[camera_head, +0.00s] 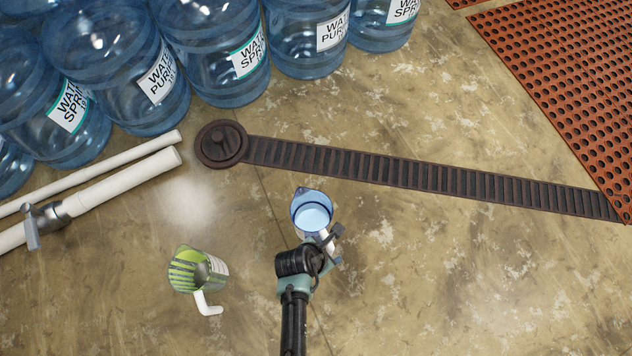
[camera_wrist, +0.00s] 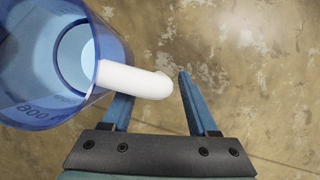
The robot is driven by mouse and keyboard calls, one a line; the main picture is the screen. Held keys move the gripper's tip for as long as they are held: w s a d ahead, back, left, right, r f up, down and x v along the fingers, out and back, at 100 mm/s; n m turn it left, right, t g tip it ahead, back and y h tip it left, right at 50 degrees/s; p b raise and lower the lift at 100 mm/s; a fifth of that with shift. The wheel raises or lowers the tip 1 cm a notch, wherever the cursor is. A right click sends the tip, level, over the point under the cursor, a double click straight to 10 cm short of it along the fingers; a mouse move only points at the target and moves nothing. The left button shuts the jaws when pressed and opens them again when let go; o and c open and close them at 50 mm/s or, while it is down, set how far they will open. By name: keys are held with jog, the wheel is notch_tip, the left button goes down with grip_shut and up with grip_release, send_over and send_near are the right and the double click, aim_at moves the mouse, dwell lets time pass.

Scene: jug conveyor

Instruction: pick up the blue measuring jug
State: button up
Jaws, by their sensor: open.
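The blue measuring jug (camera_head: 312,211) stands on the floor near the middle of the head view, its open top facing the camera. My gripper (camera_head: 327,238) is at its lower right side, by the white handle. In the wrist view the jug (camera_wrist: 50,60) fills the upper left, and its white handle (camera_wrist: 135,80) reaches right. My gripper (camera_wrist: 155,88) is open there. The handle crosses the left finger, and its end lies in the gap short of the right finger. The left fingertip is hidden by the handle.
A green jug (camera_head: 184,268) with a white handle is left of my arm. A dark floor drain strip (camera_head: 400,172) runs behind the blue jug. White pipes (camera_head: 120,180) and large blue water bottles (camera_head: 140,80) are at the left and back.

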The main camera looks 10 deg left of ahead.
jog(key=shift+w+d+f, duration=0.1)
jog(key=shift+f, duration=0.3)
jog(key=shift+r, duration=0.1)
grip_shut()
dwell(0.8)
jog(key=shift+w, duration=0.1)
